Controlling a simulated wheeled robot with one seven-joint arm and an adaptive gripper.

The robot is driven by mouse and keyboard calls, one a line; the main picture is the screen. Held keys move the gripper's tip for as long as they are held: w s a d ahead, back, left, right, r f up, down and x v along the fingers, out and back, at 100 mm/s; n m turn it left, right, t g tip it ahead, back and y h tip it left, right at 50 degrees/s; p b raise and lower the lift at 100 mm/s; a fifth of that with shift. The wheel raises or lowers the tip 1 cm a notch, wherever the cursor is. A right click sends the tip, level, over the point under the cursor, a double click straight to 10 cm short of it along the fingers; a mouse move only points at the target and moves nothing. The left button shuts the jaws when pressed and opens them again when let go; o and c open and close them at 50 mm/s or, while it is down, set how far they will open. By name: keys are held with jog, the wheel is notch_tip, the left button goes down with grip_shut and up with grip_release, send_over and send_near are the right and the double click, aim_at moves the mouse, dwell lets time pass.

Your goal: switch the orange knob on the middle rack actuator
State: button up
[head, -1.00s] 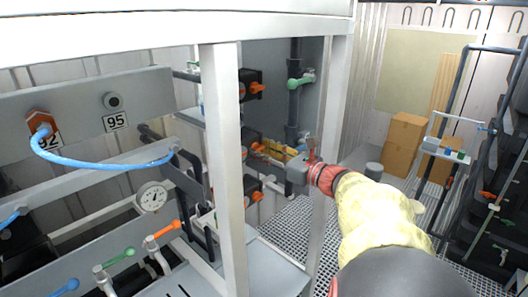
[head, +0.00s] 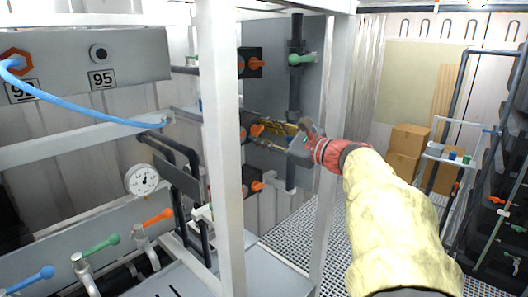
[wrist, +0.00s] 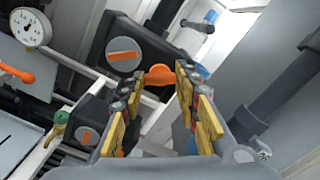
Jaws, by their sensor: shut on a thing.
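The middle rack actuator (head: 244,119) is a dark box on the grey panel, partly hidden by a white post and my gripper. Its orange knob (head: 256,131) shows at my fingertips. In the wrist view the orange knob (wrist: 159,75) sits between the yellow-padded fingers of my gripper (wrist: 154,82), which is shut on it. In the head view my gripper (head: 264,131) reaches in from the right, past the rack's frame. Another actuator with an orange knob (head: 256,63) is above, and one (head: 257,187) is below.
A white upright post (head: 222,150) stands left of the actuators, and another post (head: 331,150) stands close to my wrist. A dark vertical pipe with a green handle (head: 302,58) is behind. A gauge (head: 142,179) and a blue hose (head: 85,108) are at left.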

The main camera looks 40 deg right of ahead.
jog(key=n+b, duration=0.9)
jog(key=b, duration=0.4)
jog(key=shift+f, duration=0.2)
jog(key=shift+r+n+b, duration=0.1)
jog(key=shift+n+b, duration=0.2)
jog(key=shift+b, duration=0.05)
jog(key=o, duration=1.1)
jog(key=shift+c, duration=0.2)
jog(key=shift+o, duration=0.5)
jog(key=shift+s, duration=0.15)
jog(key=s, duration=1.1)
jog(key=shift+s+d, duration=0.35)
jog(key=shift+d, duration=0.1)
